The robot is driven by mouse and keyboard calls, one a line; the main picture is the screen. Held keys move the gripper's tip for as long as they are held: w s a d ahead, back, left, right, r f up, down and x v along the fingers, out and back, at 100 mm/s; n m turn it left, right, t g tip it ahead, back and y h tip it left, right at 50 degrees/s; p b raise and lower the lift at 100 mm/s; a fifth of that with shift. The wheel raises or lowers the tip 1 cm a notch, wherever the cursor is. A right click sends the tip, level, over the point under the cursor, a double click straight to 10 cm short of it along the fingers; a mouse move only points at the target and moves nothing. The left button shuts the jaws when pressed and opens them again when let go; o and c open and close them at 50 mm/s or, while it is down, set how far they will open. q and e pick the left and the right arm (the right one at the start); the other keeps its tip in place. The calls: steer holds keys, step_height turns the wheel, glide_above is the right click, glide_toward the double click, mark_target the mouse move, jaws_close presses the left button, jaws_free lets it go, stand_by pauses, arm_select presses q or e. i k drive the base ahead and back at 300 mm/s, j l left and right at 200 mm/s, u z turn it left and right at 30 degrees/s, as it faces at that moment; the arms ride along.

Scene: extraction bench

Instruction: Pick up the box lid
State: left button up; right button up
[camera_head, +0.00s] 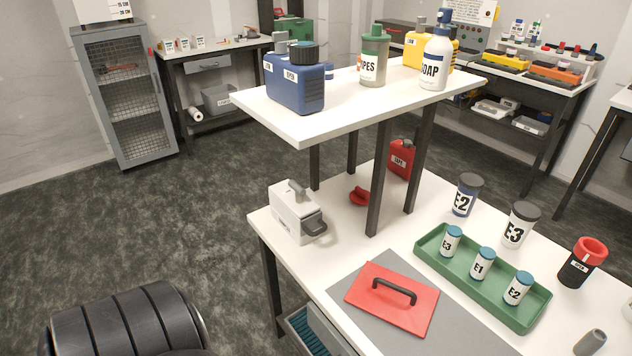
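The box lid (385,308) is a flat red rectangular plate with a black bar handle on top. It lies handle up on a grey mat (458,322) at the front of the white bench. Nothing touches the handle and the space above it is clear. I cannot see a box under the lid. Neither of my grippers shows in the head view.
A green tray (430,252) with several labelled small bottles stands just right of the lid. Cups E2 (466,196) and E3 (520,226) stand behind it. A white device (293,214) stands at the left, and a raised shelf (345,112) overhangs the bench's back.

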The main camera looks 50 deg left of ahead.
mark_target(406, 303)
steer(key=j+u, duration=0.15)
steer(key=u, duration=0.65)
